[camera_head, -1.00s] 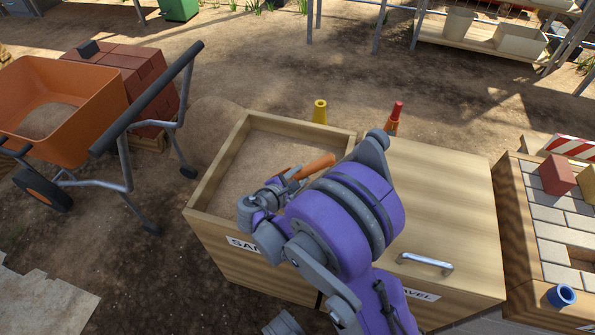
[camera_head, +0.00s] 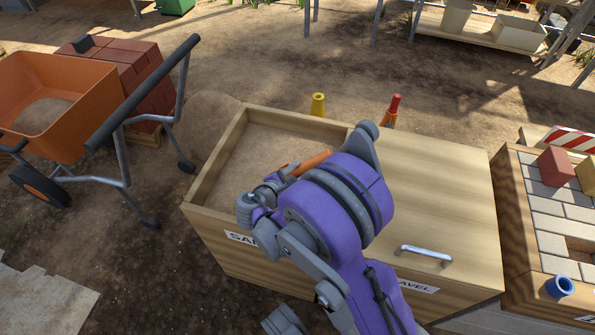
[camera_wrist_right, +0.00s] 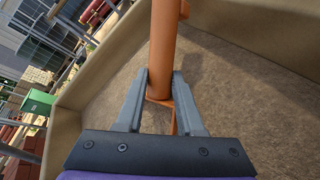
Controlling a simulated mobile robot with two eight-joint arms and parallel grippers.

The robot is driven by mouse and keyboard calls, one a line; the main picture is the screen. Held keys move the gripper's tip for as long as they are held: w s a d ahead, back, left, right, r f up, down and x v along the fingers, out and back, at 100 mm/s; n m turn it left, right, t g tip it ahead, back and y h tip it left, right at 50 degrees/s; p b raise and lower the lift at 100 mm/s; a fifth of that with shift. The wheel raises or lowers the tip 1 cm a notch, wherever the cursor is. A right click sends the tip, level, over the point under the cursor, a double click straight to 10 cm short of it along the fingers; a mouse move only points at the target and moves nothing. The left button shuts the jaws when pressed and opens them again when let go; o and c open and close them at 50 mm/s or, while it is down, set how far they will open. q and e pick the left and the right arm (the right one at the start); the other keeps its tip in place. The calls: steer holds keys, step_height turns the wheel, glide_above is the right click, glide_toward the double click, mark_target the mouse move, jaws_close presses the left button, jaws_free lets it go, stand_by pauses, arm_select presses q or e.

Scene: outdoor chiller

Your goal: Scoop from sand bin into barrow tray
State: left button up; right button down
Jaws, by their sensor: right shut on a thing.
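The open sand bin (camera_head: 199,193) is a wooden box full of sand (camera_head: 259,149); it also shows in the right wrist view (camera_wrist_right: 75,95). My right gripper (camera_wrist_right: 158,78) is shut on an orange handle (camera_wrist_right: 163,40), over the bin. The orange handle also shows in the head view (camera_head: 307,163), partly hidden by my right arm. The tool's working end is hidden, so I cannot tell if it touches the sand. The orange barrow tray (camera_head: 85,118) stands at the left with some sand in it. My left gripper is not in view.
The gravel bin's closed lid (camera_head: 440,190) with a metal handle (camera_head: 425,255) adjoins the sand bin at right. The barrow's dark handle (camera_head: 145,90) reaches toward the sand bin. Red bricks (camera_head: 120,70) are stacked behind the barrow. Yellow (camera_head: 318,104) and red (camera_head: 394,106) objects stand behind the bins.

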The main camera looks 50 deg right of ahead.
steer(key=shift+r, duration=0.15)
step_height(320, 180, up, 16)
steer(key=p, duration=1.1)
stand_by(0.9)
